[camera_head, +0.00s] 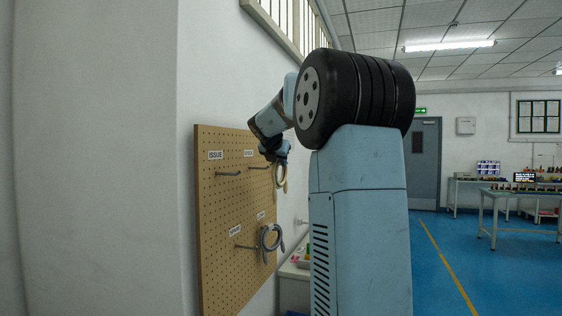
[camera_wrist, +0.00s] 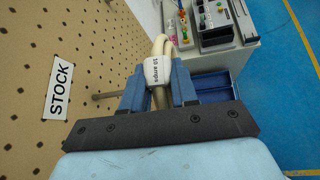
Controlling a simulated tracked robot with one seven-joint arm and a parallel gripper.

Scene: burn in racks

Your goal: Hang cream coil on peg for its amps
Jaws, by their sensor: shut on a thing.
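My gripper (camera_head: 274,155) is shut on the cream coil (camera_head: 281,179), which hangs down from it in front of the pegboard (camera_head: 215,245). In the wrist view the blue fingers (camera_wrist: 158,88) grip the cream coil (camera_wrist: 158,46) at its white tag, which reads "10 amps". The STOCK label (camera_wrist: 59,88) is on the board to the left. A metal peg (camera_wrist: 104,96) sticks out from the board there and runs behind the left finger. I cannot tell whether the coil touches this peg. The ISSUE label (camera_head: 215,155) has a bare peg (camera_head: 228,173) below it.
A grey coil (camera_head: 271,240) hangs at a lower peg (camera_head: 244,247), under small labels too blurred to read. Blue floor (camera_head: 440,270) is clear farther right.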

